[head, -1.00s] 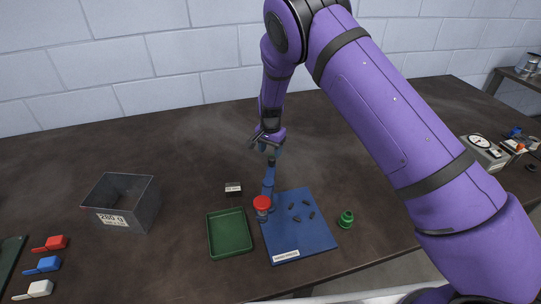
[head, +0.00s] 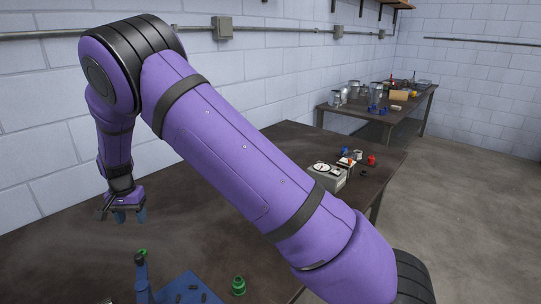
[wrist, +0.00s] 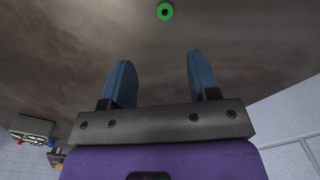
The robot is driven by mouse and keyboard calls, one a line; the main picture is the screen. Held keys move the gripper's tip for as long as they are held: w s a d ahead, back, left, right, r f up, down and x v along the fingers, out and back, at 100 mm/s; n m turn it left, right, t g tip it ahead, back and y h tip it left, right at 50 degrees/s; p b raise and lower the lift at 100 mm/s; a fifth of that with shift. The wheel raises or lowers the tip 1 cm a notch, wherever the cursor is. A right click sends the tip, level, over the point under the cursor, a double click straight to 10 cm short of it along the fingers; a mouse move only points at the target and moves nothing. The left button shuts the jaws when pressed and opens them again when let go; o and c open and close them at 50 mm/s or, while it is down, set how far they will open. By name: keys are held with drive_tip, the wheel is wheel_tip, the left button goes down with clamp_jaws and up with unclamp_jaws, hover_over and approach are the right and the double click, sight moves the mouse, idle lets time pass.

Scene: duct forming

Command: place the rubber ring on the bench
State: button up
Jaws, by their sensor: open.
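A small green ring with a dark hole, which looks like the rubber ring (wrist: 165,11), lies flat on the brown bench (wrist: 60,45) in the wrist view, beyond my fingertips. In the head view a bit of this green ring (head: 142,251) shows at the top of a blue upright post (head: 142,275), which partly hides it. My gripper (head: 128,216) is open and empty above the bench at the left. Its two blue fingers (wrist: 158,65) stand apart in the wrist view, with nothing between them.
A green stepped piece (head: 238,286) stands beside the blue mat (head: 205,282), which holds small dark pieces. A dial gauge box (head: 326,175) is on the bench's far right. A second table (head: 350,110) with metal parts stands behind. Bench around my gripper is clear.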

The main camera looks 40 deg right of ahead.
drive_tip(key=s+d+r+n+t+y, duration=0.1)
drive_tip(key=s+d+r, duration=0.4)
drive_tip(key=r, duration=0.3)
drive_tip(key=s+d+r+n, duration=0.1)
drive_tip(key=s+d+r, duration=0.35)
drive_tip(key=r, duration=0.45)
drive_tip(key=s+d+r+n+t+y, duration=0.1)
drive_tip(key=s+d+r, duration=0.4)
drive_tip(key=r, duration=0.3)
drive_tip(key=s+d+r+n+t, duration=0.1)
drive_tip(key=s+d+r, duration=0.1)
drive_tip(key=s, duration=0.7)
drive_tip(key=s+d+r+n+t+h, duration=0.1)
drive_tip(key=s+d, duration=0.3)
drive_tip(key=s, duration=0.5)
drive_tip(key=s+d+r+n+t+h, duration=0.1)
drive_tip(key=s+d+r, duration=0.1)
drive_tip(key=s, duration=0.8)
drive_tip(key=shift+d+r+n, duration=0.3)
drive_tip(key=shift+d+r, duration=0.05)
drive_tip(key=shift+d, duration=0.15)
drive_tip(key=shift+c, duration=0.5)
